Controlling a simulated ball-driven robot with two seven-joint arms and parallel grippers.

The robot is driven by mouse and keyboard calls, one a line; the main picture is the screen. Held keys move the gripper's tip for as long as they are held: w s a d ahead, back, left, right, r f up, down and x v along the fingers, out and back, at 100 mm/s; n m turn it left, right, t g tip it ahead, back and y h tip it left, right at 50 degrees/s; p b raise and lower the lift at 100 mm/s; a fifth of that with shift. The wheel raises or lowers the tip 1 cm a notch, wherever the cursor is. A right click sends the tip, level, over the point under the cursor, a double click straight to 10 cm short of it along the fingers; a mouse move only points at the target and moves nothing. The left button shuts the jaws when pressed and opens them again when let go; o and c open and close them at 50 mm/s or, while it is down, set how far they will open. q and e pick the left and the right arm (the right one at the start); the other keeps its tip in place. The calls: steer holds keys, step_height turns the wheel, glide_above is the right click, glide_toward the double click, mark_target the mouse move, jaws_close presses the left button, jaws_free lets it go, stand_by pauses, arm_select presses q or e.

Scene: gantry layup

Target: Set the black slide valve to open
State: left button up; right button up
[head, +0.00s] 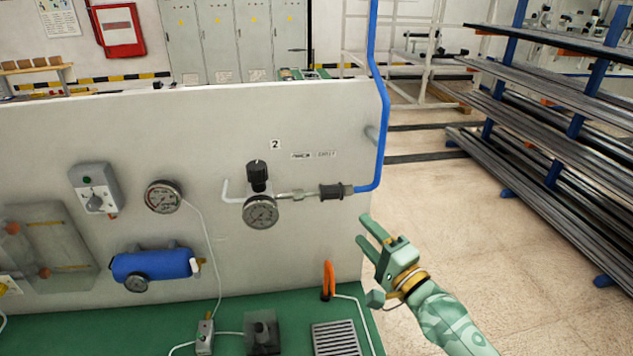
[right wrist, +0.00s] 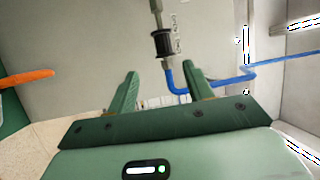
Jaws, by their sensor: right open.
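The black slide valve (head: 332,191) is a short ribbed black sleeve in line on the panel, between a metal fitting and the blue tube. In the right wrist view the valve (right wrist: 162,44) shows above and between my finger tips. I cannot tell its slide position. My right gripper (head: 366,231) is open and empty, below and right of the valve and apart from it. Its two green fingers also show spread in the right wrist view (right wrist: 160,73). My left gripper is not in view.
The blue tube (head: 383,115) runs from the valve up past the panel's right edge. A regulator with a gauge (head: 261,212) sits left of the valve. An orange part (head: 328,279) stands on the green bench below. Metal racks (head: 560,150) stand at right; the floor between is free.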

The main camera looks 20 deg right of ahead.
mark_target(336, 197)
steer(key=x, duration=0.3)
steer(key=r+p+x, duration=0.1)
steer(key=x, duration=0.2)
steer(key=shift+d, duration=0.15)
steer(key=x, duration=0.8)
steer(key=shift+w+f, duration=0.2)
steer(key=shift+w, duration=0.5)
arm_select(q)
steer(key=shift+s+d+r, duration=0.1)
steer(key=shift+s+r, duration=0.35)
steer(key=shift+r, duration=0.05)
arm_select(e)
steer(key=shift+c, duration=0.3)
